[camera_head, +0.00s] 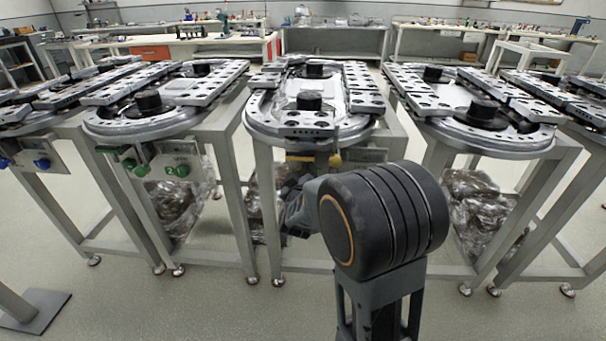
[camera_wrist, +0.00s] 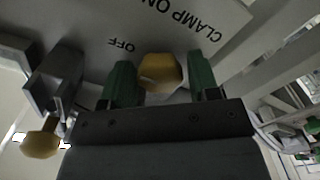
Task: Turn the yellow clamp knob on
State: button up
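The yellow clamp knob (camera_wrist: 160,72) sits on a grey panel (camera_wrist: 85,25) marked CLAMP ON and OFF, with the lettering upside down in the wrist view. My gripper (camera_wrist: 161,80) has one green finger on each side of the knob, spread apart. A narrow gap shows at the right finger; the left finger is very close to the knob, and contact cannot be told. A second yellow knob (camera_wrist: 40,140) hangs from a dark bracket at the left. In the head view, a yellow knob (camera_head: 336,160) shows under the middle ring track, and my arm hides most of the gripper.
The middle ring track (camera_head: 262,125) stands on a grey frame, with similar tracks on both sides. Green knobs (camera_head: 178,170) are on the track to the left. Plastic-wrapped bundles (camera_head: 480,220) lie under the tables.

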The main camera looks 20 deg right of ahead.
jog(key=c, duration=0.7)
jog(key=shift+b, duration=0.3)
jog(key=m+b, duration=0.3)
jog(key=m, duration=0.1)
jog(key=shift+f, duration=0.15)
jog(key=m+b, duration=0.3)
jog(key=m, duration=0.1)
jog(key=shift+m, duration=0.4)
jog(key=m+b, duration=0.4)
jog(key=m, duration=0.1)
jog(key=shift+m+b, duration=1.35)
jog(key=shift+m, duration=0.65)
